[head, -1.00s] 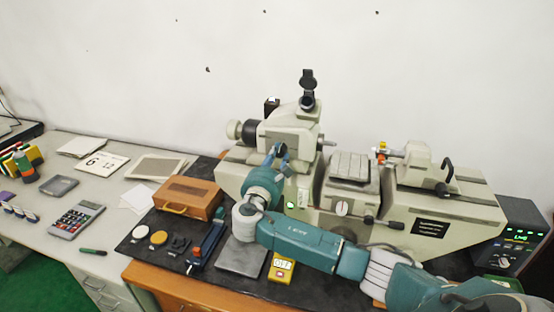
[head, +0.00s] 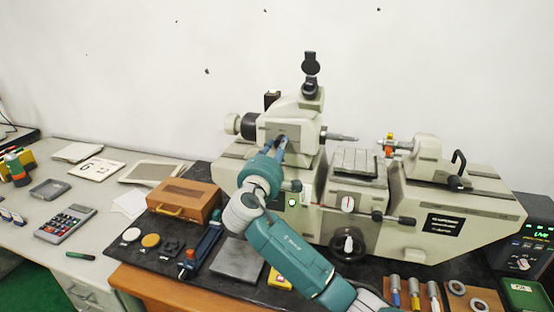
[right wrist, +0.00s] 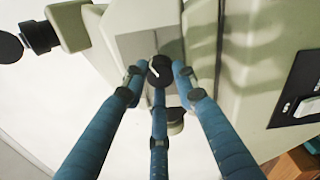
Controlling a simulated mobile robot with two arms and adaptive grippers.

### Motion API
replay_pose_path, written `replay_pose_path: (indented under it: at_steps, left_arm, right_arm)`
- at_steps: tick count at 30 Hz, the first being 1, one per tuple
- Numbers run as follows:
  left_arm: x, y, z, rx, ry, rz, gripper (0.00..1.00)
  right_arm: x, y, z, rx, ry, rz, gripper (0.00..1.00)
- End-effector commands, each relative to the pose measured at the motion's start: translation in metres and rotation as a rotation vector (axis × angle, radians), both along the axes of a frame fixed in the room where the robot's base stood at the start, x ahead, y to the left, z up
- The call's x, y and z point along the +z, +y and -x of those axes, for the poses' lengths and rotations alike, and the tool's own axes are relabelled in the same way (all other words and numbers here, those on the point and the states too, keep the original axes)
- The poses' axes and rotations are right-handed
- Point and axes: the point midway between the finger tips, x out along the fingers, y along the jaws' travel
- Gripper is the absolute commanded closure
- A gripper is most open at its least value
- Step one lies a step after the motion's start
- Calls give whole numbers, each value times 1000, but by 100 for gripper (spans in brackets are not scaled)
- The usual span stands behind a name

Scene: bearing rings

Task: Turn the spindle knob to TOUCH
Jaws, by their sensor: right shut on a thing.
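The spindle knob (right wrist: 160,72), black with a white pointer line, is on a grey plate on the machine's upper housing (head: 290,122). My right gripper (right wrist: 160,84) has its blue fingers shut around the knob in the right wrist view. In the head view my right gripper (head: 281,144) is at the front face of the housing, and its fingers hide the knob. No TOUCH label is readable in either view, so I cannot tell which mark the pointer is at. My left gripper is not in view.
The measuring machine (head: 400,215) fills the right of the bench, with a black handwheel (head: 348,243) in front. A wooden case (head: 184,201) stands left of my arm. A display box (head: 525,240) is at the far right. Ring trays (head: 478,298) lie at the lower right.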

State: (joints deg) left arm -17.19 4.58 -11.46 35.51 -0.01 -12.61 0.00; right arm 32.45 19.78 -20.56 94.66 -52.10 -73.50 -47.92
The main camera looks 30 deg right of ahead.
Motion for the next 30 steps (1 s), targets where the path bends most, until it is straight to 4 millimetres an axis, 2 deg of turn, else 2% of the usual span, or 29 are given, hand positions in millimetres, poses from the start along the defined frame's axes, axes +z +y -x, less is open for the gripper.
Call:
replay_pose_path:
  at_steps: [1, 12, 21, 30]
  left_arm:
    - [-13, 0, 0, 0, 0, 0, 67]
    - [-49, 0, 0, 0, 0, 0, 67]
    - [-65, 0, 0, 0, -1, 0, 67]
    - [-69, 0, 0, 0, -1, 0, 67]
  right_arm:
    - [-2, -2, 1, -7, -43, -29, 98]
    - [-3, -2, 1, -7, -276, -229, 98]
    - [-3, -3, 1, -7, -385, -325, 98]
    - [-3, -3, 1, -10, -420, -358, 98]
